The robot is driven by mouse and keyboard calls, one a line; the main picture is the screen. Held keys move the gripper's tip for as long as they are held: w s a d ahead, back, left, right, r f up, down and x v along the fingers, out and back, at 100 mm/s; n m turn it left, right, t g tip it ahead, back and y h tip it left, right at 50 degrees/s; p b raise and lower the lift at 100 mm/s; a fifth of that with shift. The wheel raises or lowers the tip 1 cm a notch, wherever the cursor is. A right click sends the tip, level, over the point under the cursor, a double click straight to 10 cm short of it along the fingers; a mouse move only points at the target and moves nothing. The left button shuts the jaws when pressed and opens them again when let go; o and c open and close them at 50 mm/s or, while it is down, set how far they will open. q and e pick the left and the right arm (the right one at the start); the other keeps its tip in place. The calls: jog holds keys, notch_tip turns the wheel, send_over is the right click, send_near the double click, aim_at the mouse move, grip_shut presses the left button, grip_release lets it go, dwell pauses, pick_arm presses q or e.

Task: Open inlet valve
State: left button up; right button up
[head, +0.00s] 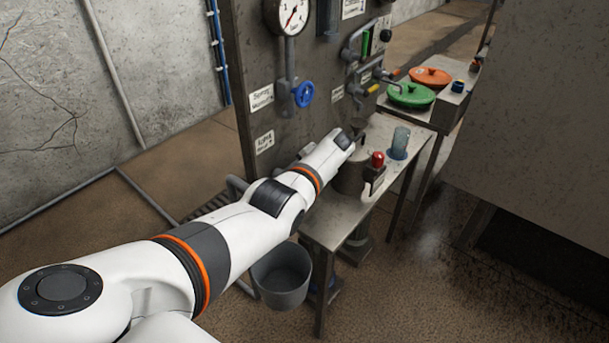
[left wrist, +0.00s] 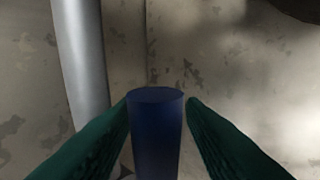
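My left arm (head: 225,235) comes in from the left and reaches to the grey machine panel (head: 240,60). Its hand is mostly hidden there, behind its own wrist. In the left wrist view my left gripper (left wrist: 158,101) has its two dark green fingers on either side of a dark blue handle-like piece (left wrist: 156,135). The fingertips are very near its sides; I cannot tell whether they press on it. In the head view a blue handwheel (head: 304,94) sits on a pipe below a round gauge (head: 290,14). Which part is the inlet valve is not clear. My right gripper is not in view.
A metal bench (head: 335,226) holds a red-topped part (head: 377,160) and a bluish glass (head: 398,146). Behind are green (head: 410,95) and orange (head: 431,77) round lids. A grey bucket (head: 280,280) stands below. A large grey panel (head: 545,130) blocks the right side.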

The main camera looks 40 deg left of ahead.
pick_arm(q)
jog(key=p+v, duration=0.2)
jog(key=v, duration=0.1)
jog(key=shift+r, duration=0.15)
jog(key=p+v, duration=0.1)
jog(key=v, duration=0.7)
jog(key=shift+d+r, duration=0.3)
jog(key=p+v, duration=0.9)
jog(key=shift+a, duration=0.1)
